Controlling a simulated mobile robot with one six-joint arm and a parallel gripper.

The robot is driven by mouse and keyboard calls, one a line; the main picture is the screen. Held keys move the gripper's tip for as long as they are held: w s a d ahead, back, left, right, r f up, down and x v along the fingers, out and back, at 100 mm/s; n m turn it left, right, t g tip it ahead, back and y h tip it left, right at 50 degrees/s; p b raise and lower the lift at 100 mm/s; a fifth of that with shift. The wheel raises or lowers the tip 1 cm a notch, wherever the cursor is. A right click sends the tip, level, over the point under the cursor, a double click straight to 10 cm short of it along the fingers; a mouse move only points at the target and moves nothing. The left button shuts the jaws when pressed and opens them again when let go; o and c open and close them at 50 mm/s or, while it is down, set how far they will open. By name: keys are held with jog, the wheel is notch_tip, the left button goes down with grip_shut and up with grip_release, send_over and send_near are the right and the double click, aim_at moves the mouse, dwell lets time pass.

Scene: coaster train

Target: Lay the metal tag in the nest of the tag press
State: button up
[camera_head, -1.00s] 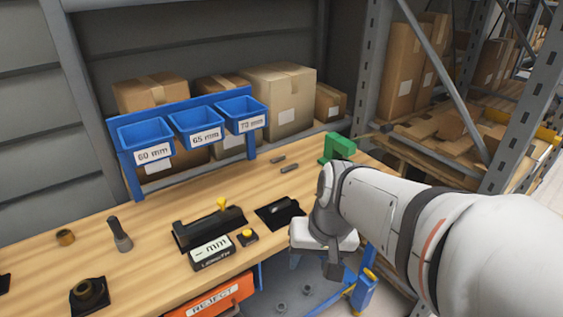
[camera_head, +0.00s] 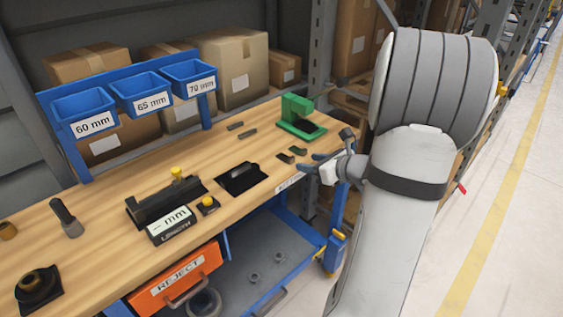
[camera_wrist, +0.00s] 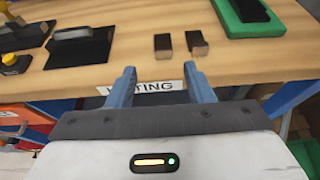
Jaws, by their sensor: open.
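A green press-like frame (camera_head: 298,118) with a dark recess stands at the right end of the wooden bench. Its green base (camera_wrist: 222,12) shows at the top right of the wrist view. Two small dark blocks (camera_head: 291,154) lie in front of it, side by side; they also show in the wrist view (camera_wrist: 196,42). I cannot tell whether either is the metal tag. My gripper (camera_wrist: 158,72) is open and empty, with its fingertips at the bench's front edge, short of the blocks. In the head view, my gripper (camera_head: 318,164) is beside the bench's right end.
A black pad (camera_head: 242,179) with a grey bar and a dark length gauge (camera_head: 168,202) with a yellow knob sit left of the blocks. Two grey pieces (camera_head: 246,132) lie behind. Blue bins (camera_head: 138,93) stand at the back. An orange reject drawer (camera_head: 178,277) is below.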

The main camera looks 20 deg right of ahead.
aim_at(292, 160)
jog(key=x, duration=0.6)
jog(key=shift+w+d+f, duration=0.1)
jog(key=shift+w+f, duration=0.1)
jog(key=shift+f, duration=0.15)
grip_shut()
